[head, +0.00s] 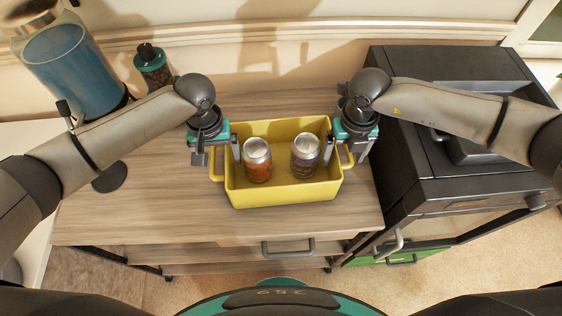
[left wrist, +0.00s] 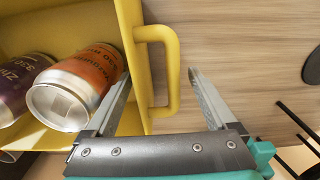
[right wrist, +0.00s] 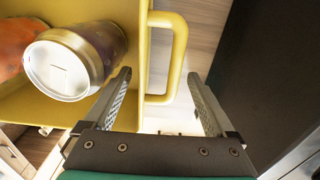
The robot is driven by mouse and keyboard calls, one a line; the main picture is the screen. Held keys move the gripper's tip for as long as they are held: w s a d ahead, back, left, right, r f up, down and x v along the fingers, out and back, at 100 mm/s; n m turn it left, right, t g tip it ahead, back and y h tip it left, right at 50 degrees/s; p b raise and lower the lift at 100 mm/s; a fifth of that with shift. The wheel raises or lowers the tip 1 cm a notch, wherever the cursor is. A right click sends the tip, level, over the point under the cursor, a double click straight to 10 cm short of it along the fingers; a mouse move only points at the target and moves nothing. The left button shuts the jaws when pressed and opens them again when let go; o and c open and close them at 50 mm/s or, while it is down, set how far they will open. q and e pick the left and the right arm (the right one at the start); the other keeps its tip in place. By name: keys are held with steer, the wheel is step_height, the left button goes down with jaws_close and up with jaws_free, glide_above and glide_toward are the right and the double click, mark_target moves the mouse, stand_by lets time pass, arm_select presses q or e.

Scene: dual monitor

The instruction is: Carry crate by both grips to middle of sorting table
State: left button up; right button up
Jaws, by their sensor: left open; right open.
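The yellow crate (head: 285,203) stands on the wooden table (head: 150,205) with an orange can (head: 257,165) and a purple can (head: 304,160) inside. My left gripper (head: 217,153) is open at the crate's left grip (head: 216,165). In the left wrist view, that grip (left wrist: 172,70) lies between the finger lines, one finger on the crate's inner side, the other outside. My right gripper (head: 345,150) is open at the right grip. In the right wrist view, the right grip (right wrist: 180,60) likewise lies between the open fingers (right wrist: 160,92). Whether the fingers touch the grips cannot be told.
A dark cabinet-like machine (head: 450,130) stands close to the right of the table. A large blue-filled container (head: 75,75) and a small teal-capped jar (head: 152,68) are at the back left. The table's left front is clear.

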arm_select(q)
jaws_close()
arm_select(e)
jaws_close()
stand_by(0.4)
arm_select(q)
steer(key=shift+w+r, duration=0.1)
